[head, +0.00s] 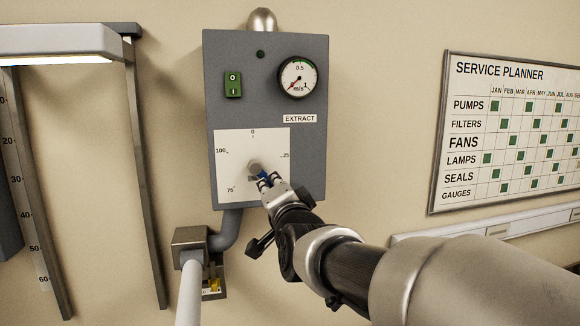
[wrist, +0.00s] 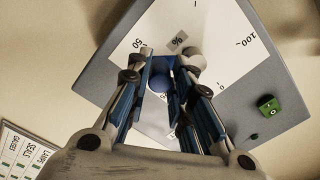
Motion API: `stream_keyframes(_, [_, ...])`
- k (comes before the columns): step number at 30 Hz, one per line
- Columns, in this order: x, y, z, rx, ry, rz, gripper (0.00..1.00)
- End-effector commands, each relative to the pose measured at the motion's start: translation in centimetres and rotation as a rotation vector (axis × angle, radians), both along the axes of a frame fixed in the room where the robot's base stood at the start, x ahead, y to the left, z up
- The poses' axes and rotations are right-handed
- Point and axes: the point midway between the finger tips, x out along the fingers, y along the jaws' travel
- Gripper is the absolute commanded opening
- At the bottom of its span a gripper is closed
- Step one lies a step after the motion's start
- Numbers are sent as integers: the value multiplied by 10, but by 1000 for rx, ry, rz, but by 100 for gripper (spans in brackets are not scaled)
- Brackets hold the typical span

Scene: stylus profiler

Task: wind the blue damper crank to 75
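The damper crank has a grey hub (head: 254,167) in the middle of a white dial plate (head: 231,144) on the grey control box. Its blue knob (head: 263,175) lies just lower right of the hub, on the side between 25 and the hidden 50 mark. My gripper (head: 269,182) reaches it from the lower right. In the wrist view, the blue knob (wrist: 160,78) fills the gap between my fingertips, which close in on both sides. The 75 mark (head: 230,190) shows at the plate's lower left. My arm hides the 50 mark in the head view.
The grey box (head: 311,152) carries a green switch (head: 233,84) and a round gauge (head: 299,77). A pipe elbow and duct (head: 190,248) stand below the box. A planner board (head: 510,135) hangs at right, and a metal frame (head: 145,170) stands at left.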

Motion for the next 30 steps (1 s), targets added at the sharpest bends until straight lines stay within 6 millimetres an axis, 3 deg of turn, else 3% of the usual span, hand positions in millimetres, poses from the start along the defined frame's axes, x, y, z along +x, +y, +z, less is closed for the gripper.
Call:
stream_keyframes(5, [-3,11,-10,1,2,3,20])
stream_keyframes(12, [-3,11,-8,1,2,0,20])
stream_keyframes(30, [-9,32,-8,2,-3,4,20])
